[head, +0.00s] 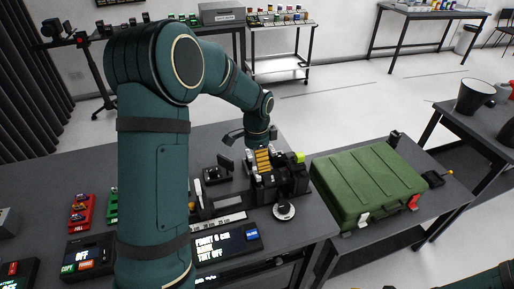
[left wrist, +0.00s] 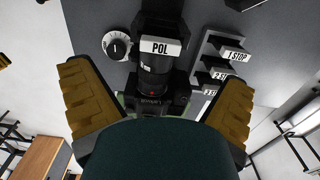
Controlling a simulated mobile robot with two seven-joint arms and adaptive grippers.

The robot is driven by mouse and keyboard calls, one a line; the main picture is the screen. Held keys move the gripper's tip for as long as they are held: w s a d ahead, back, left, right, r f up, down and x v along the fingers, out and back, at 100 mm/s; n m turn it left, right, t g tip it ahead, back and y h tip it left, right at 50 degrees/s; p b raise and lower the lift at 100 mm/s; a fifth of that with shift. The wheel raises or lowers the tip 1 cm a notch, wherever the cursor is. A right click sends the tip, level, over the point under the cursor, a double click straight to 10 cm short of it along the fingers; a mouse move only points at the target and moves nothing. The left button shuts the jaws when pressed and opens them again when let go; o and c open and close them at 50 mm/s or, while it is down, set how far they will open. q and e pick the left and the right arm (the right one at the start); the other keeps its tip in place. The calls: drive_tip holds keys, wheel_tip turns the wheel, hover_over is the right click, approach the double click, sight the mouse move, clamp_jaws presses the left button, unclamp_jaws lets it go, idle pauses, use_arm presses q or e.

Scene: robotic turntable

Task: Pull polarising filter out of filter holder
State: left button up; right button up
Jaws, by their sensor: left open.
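The polarising filter (left wrist: 161,47), with a white tab marked POL, sits in the dark holder in front of the camera lens (left wrist: 154,78) in the left wrist view. My left gripper (left wrist: 155,80) is open, with one ribbed yellow-brown finger on each side of the lens, apart from the filter tab. In the head view my left gripper (head: 263,158) is over the black camera assembly (head: 290,182) on the table, and it and the arm hide part of that. The filter itself cannot be made out there.
A rack of filters marked in stops (left wrist: 230,55) and a round dial (left wrist: 116,45) are beside the lens. In the head view a green case (head: 368,180) stands right of the camera. Control boxes with displays (head: 222,246) lie on the table's near side.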

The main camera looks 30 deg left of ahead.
sight(257, 176)
use_arm(q)
wheel_tip(257, 176, down, 9)
drive_tip(key=shift+r, duration=0.2)
idle(0.3)
drive_tip(key=c, duration=1.3)
drive_tip(key=shift+o, duration=0.2)
drive_tip(key=shift+r, duration=0.15)
drive_tip(key=shift+r+p, duration=2.35)
drive_tip(key=shift+r, duration=1.4)
